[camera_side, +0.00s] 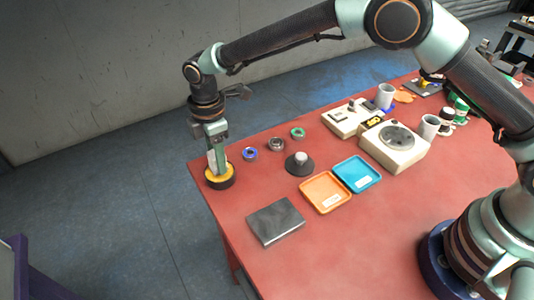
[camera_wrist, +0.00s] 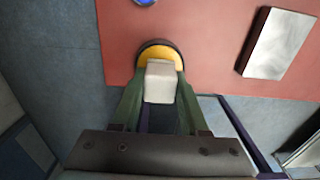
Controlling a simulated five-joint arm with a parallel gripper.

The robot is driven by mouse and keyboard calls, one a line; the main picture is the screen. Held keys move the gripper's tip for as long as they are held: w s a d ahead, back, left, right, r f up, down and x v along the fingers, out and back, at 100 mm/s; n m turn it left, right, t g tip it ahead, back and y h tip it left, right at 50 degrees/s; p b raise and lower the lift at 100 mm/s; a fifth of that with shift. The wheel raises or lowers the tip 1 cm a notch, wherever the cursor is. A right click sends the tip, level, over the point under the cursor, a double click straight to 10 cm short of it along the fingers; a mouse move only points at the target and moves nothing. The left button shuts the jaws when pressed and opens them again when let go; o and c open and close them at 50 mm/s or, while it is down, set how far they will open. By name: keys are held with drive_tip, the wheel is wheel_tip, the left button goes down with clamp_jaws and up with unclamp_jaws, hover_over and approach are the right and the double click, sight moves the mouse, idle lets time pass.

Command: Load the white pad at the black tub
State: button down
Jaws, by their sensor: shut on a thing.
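The black tub (camera_side: 220,183) is a low round dish with a yellow inside, standing near the left corner of the red table. It also shows in the wrist view (camera_wrist: 143,49). My gripper (camera_side: 215,147) is directly above it, pointing down. In the wrist view my gripper (camera_wrist: 160,95) is shut on the white pad (camera_wrist: 160,80), a pale block between the green fingers. The pad (camera_side: 216,162) is upright over the tub, its lower end at the yellow. I cannot tell whether it touches the yellow. The pad hides part of the tub's inside.
A grey plate (camera_side: 276,221), an orange tray (camera_side: 325,204) and a blue tray (camera_side: 358,174) lie to the right. A black disc with a pale knob (camera_side: 299,164) and small rings stand behind. A beige machine (camera_side: 394,148) is farther right. The table edge is close to the tub.

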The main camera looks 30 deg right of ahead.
drive_tip(key=shift+f, duration=0.5)
idle(1.1)
drive_tip(key=shift+r, duration=0.1)
drive_tip(key=shift+r, duration=3.4)
drive_tip(key=shift+d, duration=0.1)
